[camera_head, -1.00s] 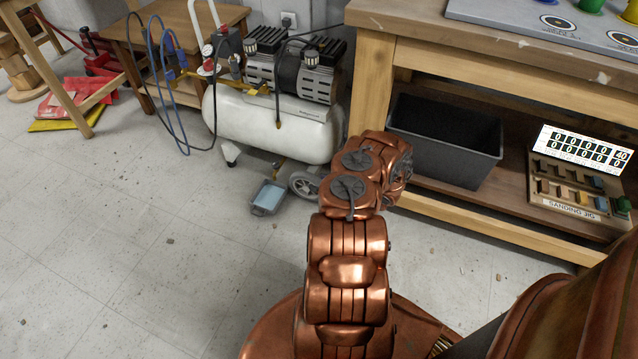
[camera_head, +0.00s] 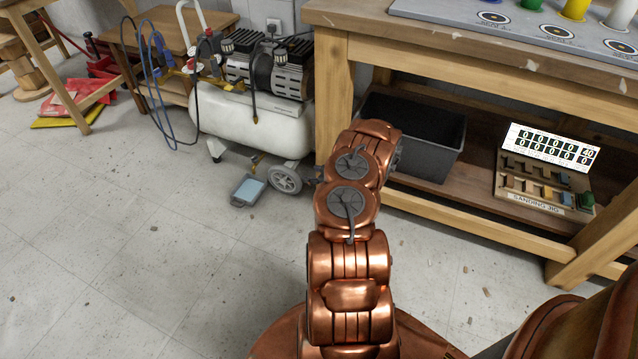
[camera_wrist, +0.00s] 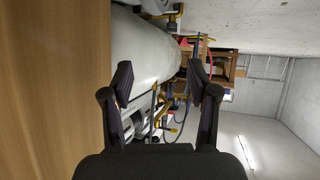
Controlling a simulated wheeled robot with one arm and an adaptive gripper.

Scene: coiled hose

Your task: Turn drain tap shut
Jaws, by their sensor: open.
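The white air compressor (camera_head: 250,125) stands on the floor left of the workbench. The drain tap (camera_head: 256,163) is a small yellowish fitting under its tank, above a blue drip tray (camera_head: 249,190). My gripper is mostly hidden behind my copper arm in the head view, near the compressor's right wheel. In the wrist view my gripper (camera_wrist: 160,78) is open and empty, with its two dark fingers apart. The white tank (camera_wrist: 145,45) shows beyond the fingers, at the upper left.
The wooden workbench (camera_head: 333,100) stands close on the right, its leg near my arm. A dark bin (camera_head: 415,140) and a sanding jig (camera_head: 545,185) sit on its lower shelf. Blue hose (camera_head: 155,70) hangs left of the compressor.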

